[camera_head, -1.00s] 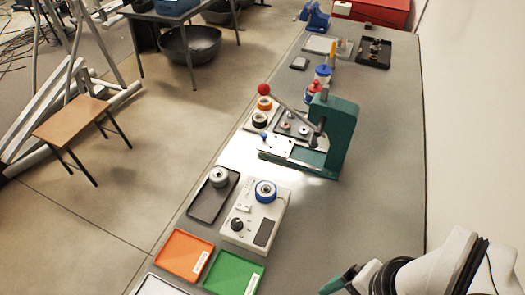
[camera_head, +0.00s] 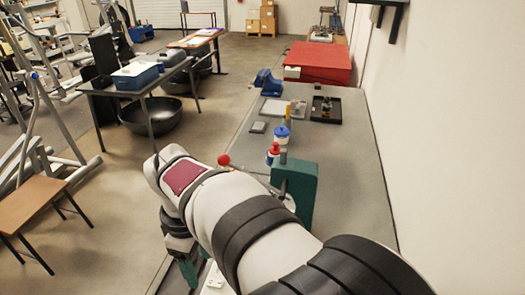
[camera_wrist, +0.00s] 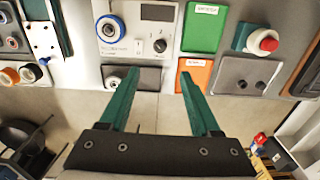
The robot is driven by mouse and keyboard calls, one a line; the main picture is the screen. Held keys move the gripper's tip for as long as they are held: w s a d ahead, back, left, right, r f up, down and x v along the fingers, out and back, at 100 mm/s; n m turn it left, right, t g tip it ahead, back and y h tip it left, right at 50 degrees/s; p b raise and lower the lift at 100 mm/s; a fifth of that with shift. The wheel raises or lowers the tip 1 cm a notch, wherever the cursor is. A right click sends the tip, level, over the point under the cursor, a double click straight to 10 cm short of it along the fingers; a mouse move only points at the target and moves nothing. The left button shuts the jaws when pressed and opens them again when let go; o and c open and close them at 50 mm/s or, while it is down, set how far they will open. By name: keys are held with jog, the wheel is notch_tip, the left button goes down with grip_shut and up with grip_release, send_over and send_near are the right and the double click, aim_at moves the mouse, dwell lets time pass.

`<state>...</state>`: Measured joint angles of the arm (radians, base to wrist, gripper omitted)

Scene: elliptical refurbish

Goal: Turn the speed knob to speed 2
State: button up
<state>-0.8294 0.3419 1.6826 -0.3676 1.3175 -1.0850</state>
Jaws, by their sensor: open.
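The speed box (camera_wrist: 125,50) is a pale box at the top middle of the wrist view. A blue-ringed round fitting (camera_wrist: 111,27) is on its left part. In the head view my arm hides most of the box, and the gripper shows only partly at the lower left.
In the wrist view, a green tray (camera_wrist: 200,28) and an orange tray (camera_wrist: 195,75) lie right of the box, and a dark tray (camera_wrist: 148,77) lies below it. A red button (camera_wrist: 268,44) is further right. The green press (camera_head: 296,185) stands beyond my arm.

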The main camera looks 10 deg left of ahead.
jog(key=f, duration=1.6)
jog(key=shift+a, duration=0.2)
jog(key=shift+r, duration=0.1)
grip_shut()
